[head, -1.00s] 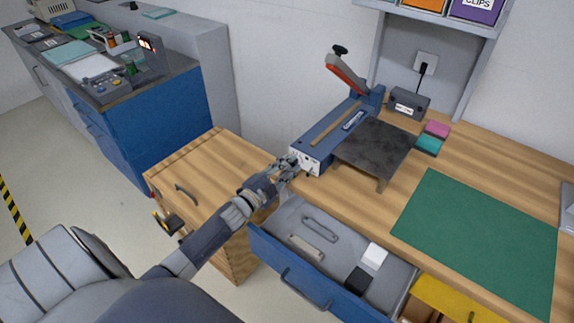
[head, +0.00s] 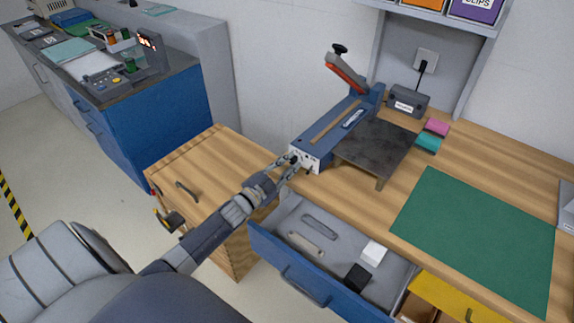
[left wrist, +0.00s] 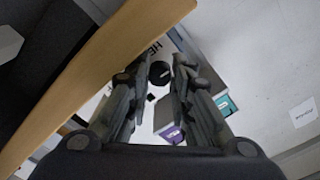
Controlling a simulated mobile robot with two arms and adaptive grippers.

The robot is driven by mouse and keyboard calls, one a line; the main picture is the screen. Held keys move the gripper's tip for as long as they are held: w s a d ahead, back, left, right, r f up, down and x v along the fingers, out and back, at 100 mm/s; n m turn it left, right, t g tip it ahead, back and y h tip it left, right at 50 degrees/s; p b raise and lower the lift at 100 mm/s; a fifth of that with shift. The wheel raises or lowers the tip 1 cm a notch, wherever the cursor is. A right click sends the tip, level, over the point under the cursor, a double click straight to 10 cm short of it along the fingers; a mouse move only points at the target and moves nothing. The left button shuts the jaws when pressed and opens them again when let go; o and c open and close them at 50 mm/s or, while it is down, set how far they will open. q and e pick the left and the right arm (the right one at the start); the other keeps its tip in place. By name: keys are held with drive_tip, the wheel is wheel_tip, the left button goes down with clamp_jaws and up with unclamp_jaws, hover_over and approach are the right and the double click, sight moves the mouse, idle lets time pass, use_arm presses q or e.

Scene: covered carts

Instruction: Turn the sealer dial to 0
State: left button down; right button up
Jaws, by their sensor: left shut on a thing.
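The heat sealer (head: 335,130) is a long blue machine on the wooden bench, its red-tipped lever arm raised. Its white front panel (head: 309,161) faces my left gripper (head: 292,166). The sealer dial (left wrist: 160,72) is a round black knob with a pale mark, between the fingertips of my left gripper (left wrist: 159,82) in the left wrist view. The gripper is shut on the dial. Part of the panel lettering shows behind the fingers; I cannot read which number the dial points to. My right gripper is out of view.
An open blue drawer (head: 272,238) with several small items is below the bench edge, close to my left arm. A wooden cabinet (head: 207,160) stands left of it. A dark plate (head: 375,146) and green mat (head: 478,240) lie on the bench.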

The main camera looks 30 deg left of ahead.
use_arm(q)
drive_tip(key=c, duration=1.5)
unclamp_jaws()
drive_tip(key=shift+o, duration=0.4)
drive_tip(key=shift+s+f, duration=0.1)
drive_tip(key=shift+f, duration=0.1)
drive_tip(key=shift+s+f, duration=0.15)
drive_tip(key=shift+s, duration=0.25)
drive_tip(key=s+r, duration=0.1)
drive_tip(key=s, duration=0.6)
drive_tip(key=shift+a, duration=0.35)
